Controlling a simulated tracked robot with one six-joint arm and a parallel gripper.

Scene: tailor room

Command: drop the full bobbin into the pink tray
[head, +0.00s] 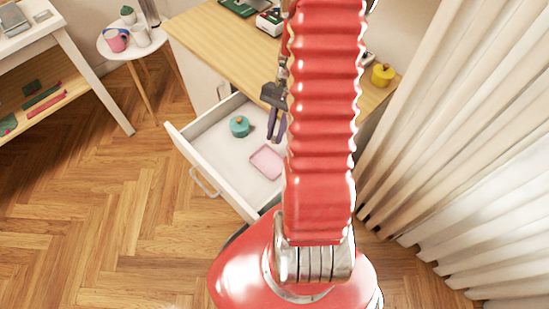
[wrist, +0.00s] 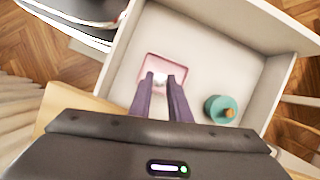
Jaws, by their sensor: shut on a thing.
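The pink tray (head: 267,161) lies flat in the open white drawer. In the wrist view the pink tray (wrist: 152,67) lies beyond my fingertips, partly hidden by them. My gripper (head: 276,136) is above the drawer, its dark purple fingers pointing down. In the wrist view my gripper (wrist: 161,80) is shut on a small whitish thing, likely the bobbin (wrist: 160,79), which lines up with the tray in that view. The bobbin is mostly hidden between the fingers, and I cannot tell whether its thread is full. In the head view I cannot make it out.
A teal round pot (head: 239,126) with an orange knob stands in the drawer (head: 203,124), left of the tray. The wooden desk top (head: 217,45) is above the drawer, with a yellow pot (head: 383,75) on it. A pale curtain (head: 450,130) hangs at right.

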